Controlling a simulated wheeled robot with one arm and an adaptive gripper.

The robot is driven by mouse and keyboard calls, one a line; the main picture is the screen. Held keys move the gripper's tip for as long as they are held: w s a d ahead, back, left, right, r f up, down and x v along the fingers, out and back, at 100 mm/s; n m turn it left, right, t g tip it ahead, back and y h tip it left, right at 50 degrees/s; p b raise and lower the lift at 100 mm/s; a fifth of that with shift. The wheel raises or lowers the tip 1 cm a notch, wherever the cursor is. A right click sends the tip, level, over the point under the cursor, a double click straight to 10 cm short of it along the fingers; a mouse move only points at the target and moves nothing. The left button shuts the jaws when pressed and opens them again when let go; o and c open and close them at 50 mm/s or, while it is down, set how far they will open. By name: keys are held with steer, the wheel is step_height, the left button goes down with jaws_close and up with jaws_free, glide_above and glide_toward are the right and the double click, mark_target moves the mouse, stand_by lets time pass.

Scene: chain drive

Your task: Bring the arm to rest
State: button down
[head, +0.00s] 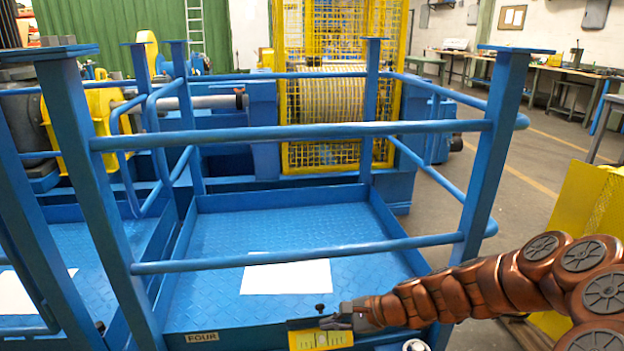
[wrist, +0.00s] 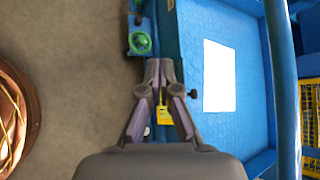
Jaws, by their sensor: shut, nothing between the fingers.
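My gripper (head: 340,316) is at the end of my copper-coloured arm, in front of the near edge of the blue platform. In the wrist view my gripper (wrist: 159,64) has its fingertips together, with nothing seen between them. The fingers lie over the platform's edge in that view. A yellow part (head: 320,339) is just below the gripper in the head view. It also shows between the finger links in the wrist view (wrist: 163,117). I cannot tell whether the gripper touches anything.
A blue railing (head: 300,132) surrounds the platform floor (head: 240,225), where a white sheet (head: 285,277) lies. A small black knob (head: 320,307) is beside the gripper. A green round part (wrist: 140,42) sits ahead of the fingertips. Bare floor (wrist: 85,70) is left in the wrist view.

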steer(key=s+r+n+g+h+p, duration=0.1)
steer(key=s+r+n+g+p, duration=0.1)
steer(key=s+r+n+p, duration=0.55)
steer(key=s+r+n+g+h+p, duration=0.2)
steer(key=s+r+p, duration=0.2)
steer(key=s+r, duration=0.65)
steer(key=s+d+r+n+h+p, duration=0.2)
steer(key=s+d+r+p, duration=0.4)
steer(key=r, duration=0.3)
steer(key=s+d+r+n+g+h+p, duration=0.1)
steer(key=s+d+r+n+h+p, duration=0.1)
steer(key=s+d+r+h+p, duration=0.3)
steer(key=s+d+r+p, duration=0.1)
steer(key=s+d+r, duration=0.1)
steer(key=s+r, duration=0.1)
steer(key=shift+s+d+r+n, duration=0.35)
steer(key=shift+s+r, duration=0.05)
steer(key=shift+r, duration=0.3)
